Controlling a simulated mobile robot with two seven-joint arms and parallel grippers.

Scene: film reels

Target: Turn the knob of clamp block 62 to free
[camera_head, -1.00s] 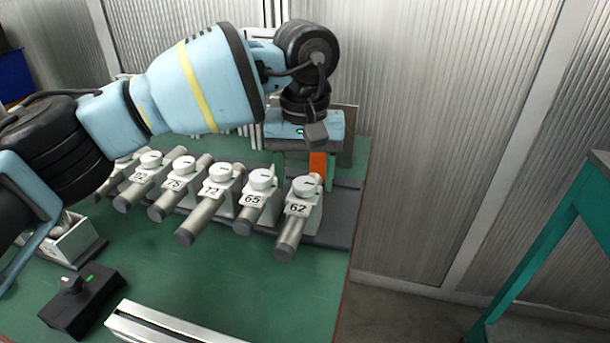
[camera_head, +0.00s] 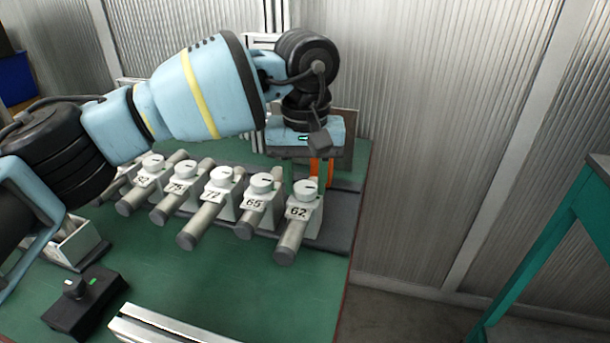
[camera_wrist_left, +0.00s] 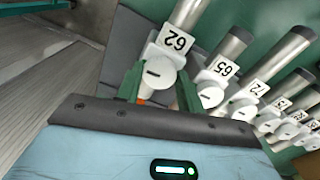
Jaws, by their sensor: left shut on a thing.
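Clamp block 62 (camera_head: 299,212) is the rightmost in the row, with a white number plate and a grey rod end towards the front. Its round white knob (camera_head: 304,188) has a dark line on top, lying roughly crosswise in the left wrist view (camera_wrist_left: 158,74). My left gripper (camera_head: 306,178) reaches from behind the block, its green fingers shut on the knob. In the left wrist view one finger is on each side of the knob. An orange part (camera_head: 316,168) shows behind the knob, partly hidden by the fingers. My right gripper is not in view.
Clamp block 65 (camera_head: 255,203) stands close to the left, then block 72 (camera_head: 216,195) and several others. A black box with a switch (camera_head: 85,300) and a pale rail (camera_head: 165,327) lie in front. A corrugated wall (camera_head: 440,130) rises behind.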

